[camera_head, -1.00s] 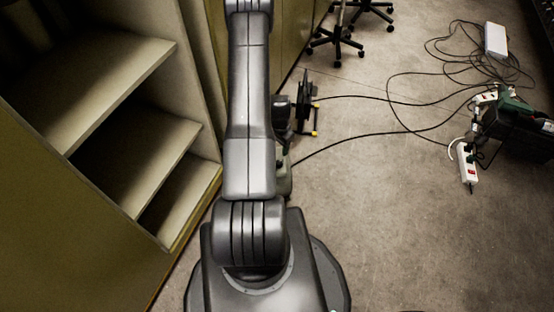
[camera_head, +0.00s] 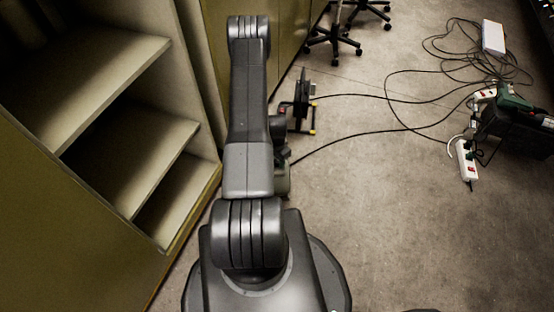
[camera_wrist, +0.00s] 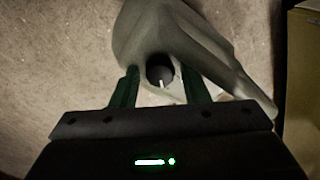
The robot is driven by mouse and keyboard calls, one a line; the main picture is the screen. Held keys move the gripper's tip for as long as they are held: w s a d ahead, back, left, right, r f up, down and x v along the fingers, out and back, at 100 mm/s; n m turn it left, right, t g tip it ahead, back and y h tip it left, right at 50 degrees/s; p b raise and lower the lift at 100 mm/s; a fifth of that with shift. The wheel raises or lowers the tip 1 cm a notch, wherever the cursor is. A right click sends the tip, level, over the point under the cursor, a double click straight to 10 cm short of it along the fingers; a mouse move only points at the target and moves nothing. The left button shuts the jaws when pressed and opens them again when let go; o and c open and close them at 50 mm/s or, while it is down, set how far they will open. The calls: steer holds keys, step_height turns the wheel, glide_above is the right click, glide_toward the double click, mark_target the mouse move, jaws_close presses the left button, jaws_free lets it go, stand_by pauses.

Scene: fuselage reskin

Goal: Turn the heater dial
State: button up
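The heater dial (camera_wrist: 160,70) is a dark round knob with a white mark, set in the pale grey-green heater body (camera_wrist: 185,35) in the wrist view. My gripper (camera_wrist: 160,84) is open, with its two green fingers apart on the left and right of the dial. I see a gap between the fingers and the knob; contact is not visible. In the head view, a grey-green body, seemingly the heater (camera_head: 283,178), shows partly behind my arm. My gripper is hidden there.
A shelf unit (camera_head: 125,150) stands close on the left. A black stand with yellow feet (camera_head: 303,105) is ahead. Cables (camera_head: 400,110) cross the floor to a white power strip (camera_head: 467,165) and a dark toolbox (camera_head: 515,130) at right. The right-hand floor is mostly open.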

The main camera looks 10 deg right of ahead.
steer(key=c, duration=0.7)
steer(key=shift+c, duration=0.2)
